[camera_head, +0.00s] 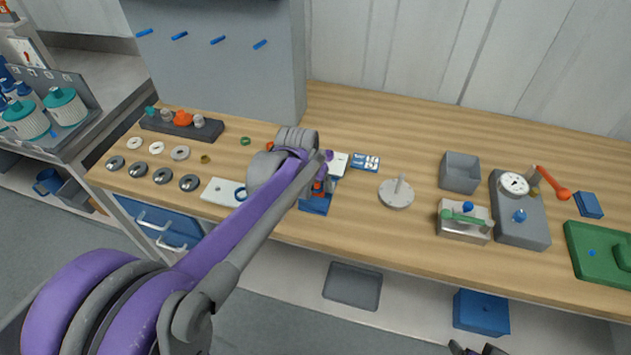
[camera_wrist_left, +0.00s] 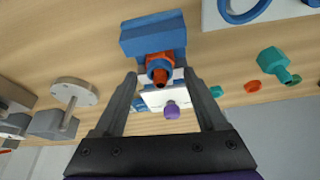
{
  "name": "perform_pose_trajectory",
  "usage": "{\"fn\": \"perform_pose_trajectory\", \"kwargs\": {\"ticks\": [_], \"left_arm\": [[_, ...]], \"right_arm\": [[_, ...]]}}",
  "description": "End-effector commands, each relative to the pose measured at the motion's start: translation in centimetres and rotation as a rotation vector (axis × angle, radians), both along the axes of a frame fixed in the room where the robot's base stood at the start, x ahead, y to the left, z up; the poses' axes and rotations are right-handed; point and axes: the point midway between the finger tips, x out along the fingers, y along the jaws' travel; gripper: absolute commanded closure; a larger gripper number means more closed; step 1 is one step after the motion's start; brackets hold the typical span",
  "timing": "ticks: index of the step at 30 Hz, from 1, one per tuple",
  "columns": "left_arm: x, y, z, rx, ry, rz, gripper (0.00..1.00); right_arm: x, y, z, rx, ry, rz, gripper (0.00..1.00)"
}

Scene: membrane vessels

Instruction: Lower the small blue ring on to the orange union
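The orange union (camera_wrist_left: 155,77) stands in a blue block (camera_wrist_left: 152,30), facing the left wrist camera. A narrow blue rim shows at its opening; I cannot tell whether this is the small blue ring. The blue block (camera_head: 315,206) also shows in the head view, partly hidden by my left gripper (camera_head: 321,182). In the left wrist view my left gripper (camera_wrist_left: 160,74) is open, its fingers apart on either side of the union with nothing clearly held. A larger blue ring (camera_wrist_left: 227,14) lies on a white plate (camera_wrist_left: 212,16). My right gripper (camera_head: 478,349) barely shows at the bottom edge.
Grey rings (camera_head: 152,175) and a dark rack of fittings (camera_head: 180,125) are at the left. The bench's back middle is clear.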

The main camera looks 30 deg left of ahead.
Motion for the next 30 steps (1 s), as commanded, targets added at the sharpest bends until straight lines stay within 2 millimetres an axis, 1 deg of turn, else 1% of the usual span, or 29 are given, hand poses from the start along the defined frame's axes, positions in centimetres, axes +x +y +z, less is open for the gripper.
{"fn": "perform_pose_trajectory", "kwargs": {"ticks": [7, 11, 14, 21, 24, 27, 30], "left_arm": [[0.0, 0.0, 0.0, 0.0, 0.0, 0.0, 0.26], [-0.3, 0.0, 0.7, 0.0, 0.0, 0.0, 0.26], [-0.8, -0.1, 2.1, 0.0, 0.0, 0.0, 0.26], [-2.7, -0.3, 6.7, 0.0, 0.0, 0.0, 0.26], [-3.4, -0.3, 8.2, 0.0, 0.0, 0.0, 0.26], [-3.8, -0.4, 9.3, 0.0, 0.0, 0.001, 0.26], [-4.1, -0.4, 9.8, 0.0, 0.0, 0.001, 0.26]], "right_arm": [[0.0, 0.0, 0.0, 0.0, 0.0, 0.0, 0.28], [0.0, 0.0, 0.1, 0.0, -0.001, 0.0, 0.28], [0.1, 0.0, 0.3, 0.0, -0.002, 0.0, 0.28], [0.3, 0.0, 0.9, 0.0, -0.005, 0.0, 0.28], [0.3, 0.0, 1.1, 0.0, -0.006, 0.0, 0.28], [0.4, 0.0, 1.1, 0.0, -0.007, 0.0, 0.28], [0.4, 0.0, 1.2, 0.0, -0.007, 0.0, 0.28]]}}
